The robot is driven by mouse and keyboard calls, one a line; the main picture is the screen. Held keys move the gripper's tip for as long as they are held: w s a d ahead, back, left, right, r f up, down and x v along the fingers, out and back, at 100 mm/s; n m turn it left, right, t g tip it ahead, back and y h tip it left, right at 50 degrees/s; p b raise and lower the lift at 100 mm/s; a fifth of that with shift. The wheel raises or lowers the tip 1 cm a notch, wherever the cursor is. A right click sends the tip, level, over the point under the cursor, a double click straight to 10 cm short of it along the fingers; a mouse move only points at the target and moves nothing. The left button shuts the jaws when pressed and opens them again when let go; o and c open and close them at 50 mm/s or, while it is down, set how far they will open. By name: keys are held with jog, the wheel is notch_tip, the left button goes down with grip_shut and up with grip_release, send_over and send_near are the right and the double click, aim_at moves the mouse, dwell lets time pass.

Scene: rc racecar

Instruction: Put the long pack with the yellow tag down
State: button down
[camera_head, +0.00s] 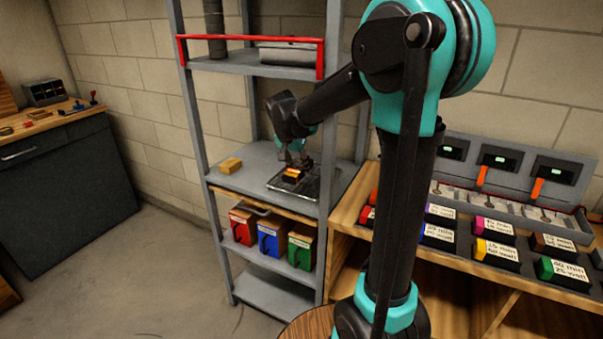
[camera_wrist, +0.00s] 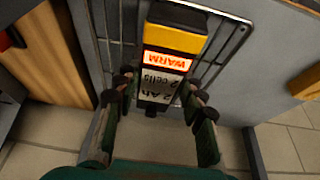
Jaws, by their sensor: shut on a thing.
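A dark pack (camera_wrist: 157,88) with a yellow end, a glowing orange "WARM" strip and a white label reading "2 Ah 2 cells" lies between my fingers in the wrist view. My gripper (camera_wrist: 160,92) is shut on its sides near the labelled end. In the head view my gripper (camera_head: 297,162) is low over a metal wire tray (camera_head: 308,187) on the middle shelf, with the pack (camera_head: 292,174) under it. The tray's bars (camera_wrist: 113,52) show beside the pack. I cannot tell whether the pack touches the tray.
A small yellowish block (camera_head: 230,165) lies on the shelf (camera_head: 250,182) left of the tray. Red, blue and green bins (camera_head: 268,239) stand on the shelf below. Shelf posts (camera_head: 330,120) stand close to my arm. A bench with labelled packs (camera_head: 497,251) and chargers is at the right.

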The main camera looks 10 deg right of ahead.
aim_at(299, 166)
jog(key=shift+w+d, duration=0.5)
jog(key=shift+w, duration=0.25)
jog(key=shift+w+d+f, duration=0.15)
jog(key=shift+w+f, duration=0.05)
jog(key=shift+f, duration=1.6)
jog(key=shift+f, duration=0.1)
jog(key=c, duration=0.9)
grip_release()
jog(key=v, duration=0.7)
jog(key=shift+s+r, duration=0.2)
jog(key=shift+r, duration=0.15)
